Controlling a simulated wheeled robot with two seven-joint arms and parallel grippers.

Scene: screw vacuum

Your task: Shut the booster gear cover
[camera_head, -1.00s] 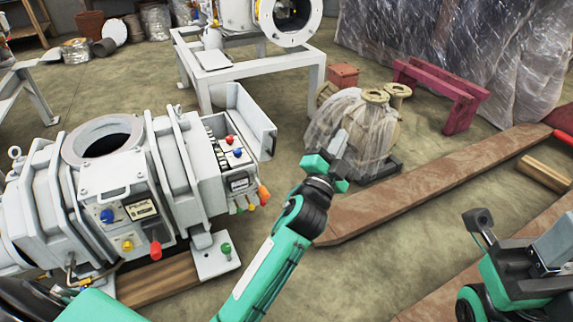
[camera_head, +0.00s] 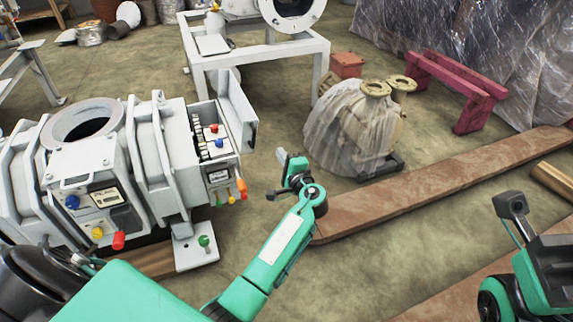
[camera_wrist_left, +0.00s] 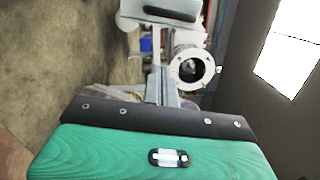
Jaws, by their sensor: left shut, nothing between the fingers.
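The booster gear cover (camera_head: 240,108) is a pale grey plate standing open at the right side of the booster's control box (camera_head: 214,145). Red and blue knobs show inside the open box. My left gripper (camera_head: 281,156) is to the right of the cover, apart from it, with its fingers shut and empty. In the left wrist view, a green and black part of my gripper fills the bottom, and its fingertips are not clear. The cover cannot be surely picked out in that view. Only part of my right arm shows at the lower right, and its fingers cannot be made out.
A white metal frame (camera_head: 258,50) with a flanged machine stands behind the cover. A plastic-wrapped pump (camera_head: 350,130) stands right of my left gripper. A long rusty beam (camera_head: 440,180) and a red stand (camera_head: 455,85) lie further right. Open floor separates the cover and my gripper.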

